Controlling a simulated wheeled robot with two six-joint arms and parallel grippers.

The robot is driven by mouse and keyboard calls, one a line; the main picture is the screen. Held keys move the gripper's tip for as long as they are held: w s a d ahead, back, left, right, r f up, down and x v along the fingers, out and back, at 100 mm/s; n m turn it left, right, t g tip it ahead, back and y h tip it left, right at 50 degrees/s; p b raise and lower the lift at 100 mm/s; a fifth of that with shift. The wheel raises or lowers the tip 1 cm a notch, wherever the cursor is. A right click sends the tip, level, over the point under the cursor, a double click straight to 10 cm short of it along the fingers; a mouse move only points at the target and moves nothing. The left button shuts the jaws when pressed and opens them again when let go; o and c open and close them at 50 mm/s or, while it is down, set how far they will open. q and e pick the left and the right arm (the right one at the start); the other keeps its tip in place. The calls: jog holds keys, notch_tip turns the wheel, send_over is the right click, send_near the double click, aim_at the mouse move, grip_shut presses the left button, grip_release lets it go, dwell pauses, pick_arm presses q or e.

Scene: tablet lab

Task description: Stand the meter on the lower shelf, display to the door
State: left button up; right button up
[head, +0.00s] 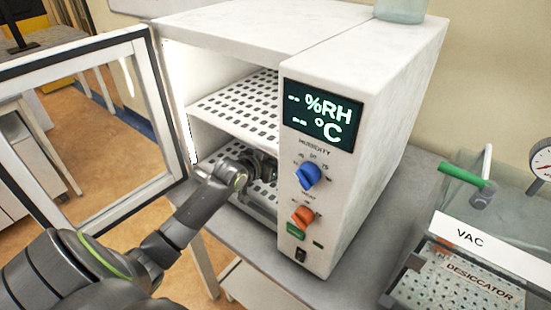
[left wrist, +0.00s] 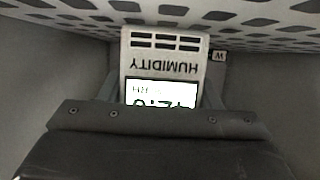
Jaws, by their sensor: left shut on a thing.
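My left arm reaches through the chamber's open front, and my left gripper (head: 266,166) is between the upper shelf (head: 238,104) and the lower shelf (head: 262,194). In the left wrist view the gripper (left wrist: 160,88) is shut on the meter (left wrist: 165,66), a pale block with a slotted grille, a HUMIDITY label and a lit display (left wrist: 160,93). The label reads upside down there, and the display faces that camera. The fingers hide part of the display. A perforated surface fills the top of that view; I cannot tell whether the meter touches it. My right gripper is not in view.
The chamber door (head: 166,110) stands open at the left. The control panel (head: 318,115) with blue and orange knobs borders the opening at the right. A clear desiccator (head: 455,290) stands at the right. A small W tag (left wrist: 219,56) shows beside the meter.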

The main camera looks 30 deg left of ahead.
pick_arm(q)
jog(key=shift+f, duration=0.25)
jog(key=o, duration=1)
jog(key=b+v, duration=0.1)
jog(key=v, duration=1.1)
